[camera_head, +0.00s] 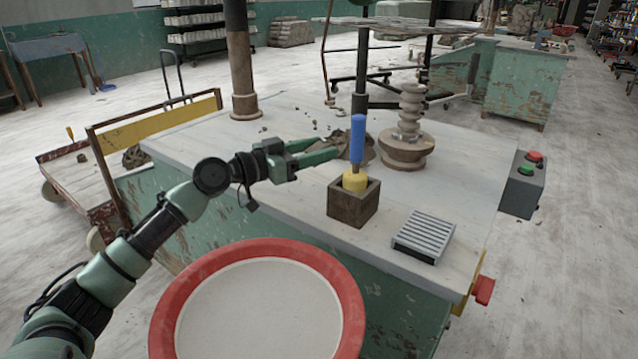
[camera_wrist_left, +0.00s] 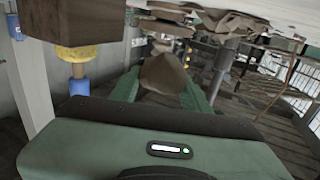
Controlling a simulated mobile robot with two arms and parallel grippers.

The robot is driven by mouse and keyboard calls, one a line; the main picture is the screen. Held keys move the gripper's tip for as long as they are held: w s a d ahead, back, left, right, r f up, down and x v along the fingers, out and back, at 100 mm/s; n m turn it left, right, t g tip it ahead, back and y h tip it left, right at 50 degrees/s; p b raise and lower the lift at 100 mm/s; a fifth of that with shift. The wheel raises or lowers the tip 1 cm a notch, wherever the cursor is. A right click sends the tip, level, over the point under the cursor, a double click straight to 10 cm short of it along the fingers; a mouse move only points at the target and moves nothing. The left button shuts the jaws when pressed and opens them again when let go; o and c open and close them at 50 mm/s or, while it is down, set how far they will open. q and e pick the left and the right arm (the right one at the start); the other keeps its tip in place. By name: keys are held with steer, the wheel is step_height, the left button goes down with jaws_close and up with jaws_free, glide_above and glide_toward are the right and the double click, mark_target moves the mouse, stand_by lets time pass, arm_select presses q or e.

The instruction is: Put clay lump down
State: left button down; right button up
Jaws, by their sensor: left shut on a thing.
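My left gripper (camera_head: 322,152) reaches over the worktable from the left. Its green fingers are shut on a brown clay lump (camera_wrist_left: 165,74), which shows between them in the left wrist view. In the head view the fingertips overlap a brown clay heap (camera_head: 350,146) on the tabletop, so I cannot separate the held lump from it or tell whether the lump touches the table. Small clay crumbs (camera_head: 263,129) lie scattered around. My right gripper is not in view.
A wooden box (camera_head: 352,208) holding a blue-handled tool (camera_head: 357,135) stands just right of my fingers. A stacked turned piece (camera_head: 408,120), a slatted grey block (camera_head: 424,236) and a red-rimmed basin (camera_head: 250,245) are nearby. A post (camera_head: 240,60) rises behind. The tabletop's left part is mostly free.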

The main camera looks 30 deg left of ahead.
arm_select(q)
step_height(320, 180, down, 3)
steer(key=shift+f+b, duration=0.65)
steer(key=shift+f, duration=1.1)
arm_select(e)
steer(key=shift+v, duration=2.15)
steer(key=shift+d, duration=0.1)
arm_select(q)
steer(key=shift+f, duration=0.15)
steer(key=c, duration=0.7)
jaws_free()
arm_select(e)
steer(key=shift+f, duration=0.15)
arm_select(q)
steer(key=shift+s, duration=0.15)
